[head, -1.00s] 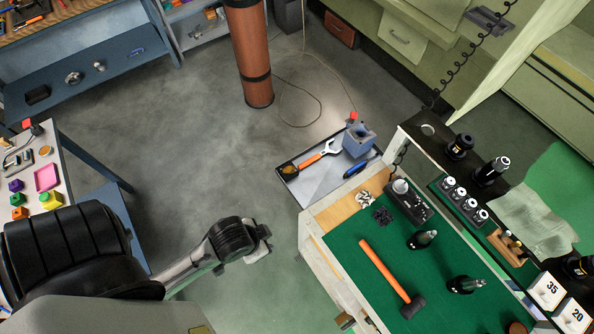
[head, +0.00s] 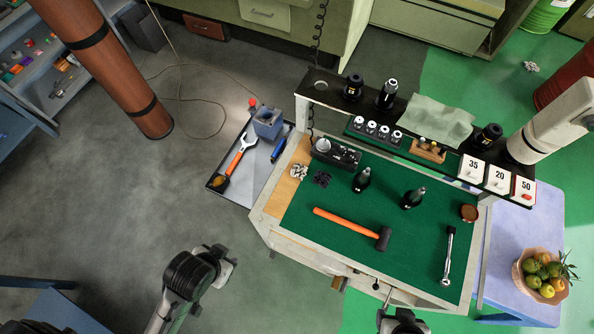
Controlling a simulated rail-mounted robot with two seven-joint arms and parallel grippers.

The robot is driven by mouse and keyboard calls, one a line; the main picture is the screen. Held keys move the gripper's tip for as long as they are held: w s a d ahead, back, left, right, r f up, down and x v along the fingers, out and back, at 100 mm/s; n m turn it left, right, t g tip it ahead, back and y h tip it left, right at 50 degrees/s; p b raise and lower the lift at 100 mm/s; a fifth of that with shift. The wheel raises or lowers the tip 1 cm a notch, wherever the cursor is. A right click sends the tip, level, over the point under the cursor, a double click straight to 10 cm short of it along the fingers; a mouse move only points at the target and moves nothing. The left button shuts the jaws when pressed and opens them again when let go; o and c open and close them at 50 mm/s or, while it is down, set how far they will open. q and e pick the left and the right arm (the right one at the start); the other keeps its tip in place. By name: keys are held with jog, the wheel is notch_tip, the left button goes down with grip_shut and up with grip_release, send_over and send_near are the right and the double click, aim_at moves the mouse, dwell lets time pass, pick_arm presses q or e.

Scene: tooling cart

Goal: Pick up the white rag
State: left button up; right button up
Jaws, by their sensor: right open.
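The white rag (head: 440,118) is a pale, crumpled cloth in the head view. It lies draped on the dark raised shelf at the back of the tooling cart, between the black tool holders. My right gripper (head: 400,318) shows only in part at the bottom edge, in front of the cart; it is open and well away from the rag. My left gripper (head: 222,266) is over the floor left of the cart, far from the rag; its jaw opening is not clear. Neither gripper touches the rag.
The cart's green mat (head: 320,243) holds an orange-handled hammer (head: 345,224), a ratchet (head: 448,254) and dark tool holders. Number cards (head: 499,179) and a wooden block (head: 427,151) are near the rag. A fruit bowl (head: 543,275) stands on the right table.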

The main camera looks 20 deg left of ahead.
dwell(0.4)
pick_arm(q)
jog(key=o, duration=0.6)
jog(key=shift+d, duration=0.15)
jog(key=o, duration=0.5)
jog(key=shift+c, duration=0.2)
